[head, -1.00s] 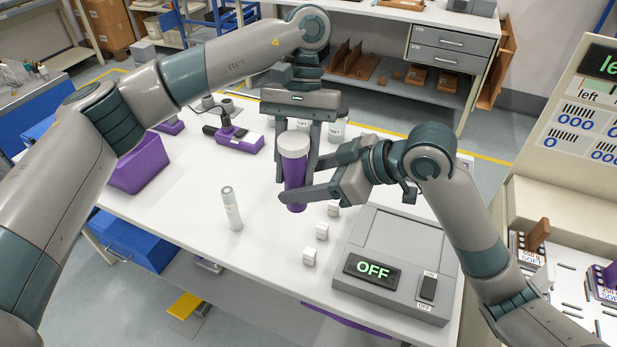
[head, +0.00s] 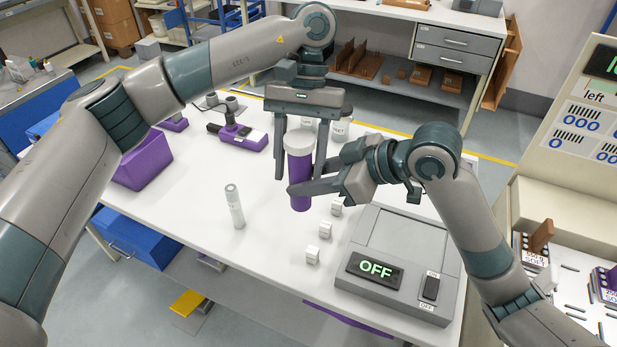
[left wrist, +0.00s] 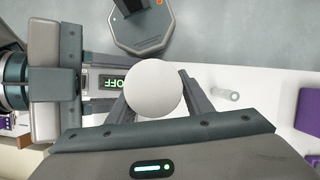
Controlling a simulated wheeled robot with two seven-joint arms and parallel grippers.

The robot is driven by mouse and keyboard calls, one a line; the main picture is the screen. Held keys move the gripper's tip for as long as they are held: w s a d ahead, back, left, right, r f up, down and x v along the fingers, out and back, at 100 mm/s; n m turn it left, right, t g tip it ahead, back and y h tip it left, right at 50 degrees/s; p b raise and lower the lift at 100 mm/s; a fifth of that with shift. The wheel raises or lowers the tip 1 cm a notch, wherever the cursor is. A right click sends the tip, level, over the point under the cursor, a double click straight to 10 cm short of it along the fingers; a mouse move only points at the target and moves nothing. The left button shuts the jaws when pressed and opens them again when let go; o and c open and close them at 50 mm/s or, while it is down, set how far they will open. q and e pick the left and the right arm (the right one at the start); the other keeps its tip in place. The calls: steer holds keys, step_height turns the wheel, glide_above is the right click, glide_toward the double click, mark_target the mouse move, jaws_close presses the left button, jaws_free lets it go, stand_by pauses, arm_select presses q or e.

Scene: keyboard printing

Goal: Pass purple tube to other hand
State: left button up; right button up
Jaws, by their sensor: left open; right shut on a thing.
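The purple tube (head: 299,168) with a white cap stands upright above the white table, held from the right by my right gripper (head: 302,187). The right fingers are shut around its lower body. My left gripper (head: 302,175) hangs from above with its fingers open on both sides of the tube's upper part. In the left wrist view the round white cap (left wrist: 154,88) sits between the left fingers, with gaps hard to judge. The tube's body is hidden under the cap there.
A grey box with an OFF display (head: 374,268) stands at the table's right front. Several small white blocks (head: 325,229) and a pale cylinder (head: 234,206) stand near the tube. A purple bin (head: 143,163) and a purple-grey device (head: 240,136) lie left.

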arm_select(q)
steer(key=shift+d, duration=0.2)
steer(key=v, duration=1.2)
steer(key=shift+a, duration=0.2)
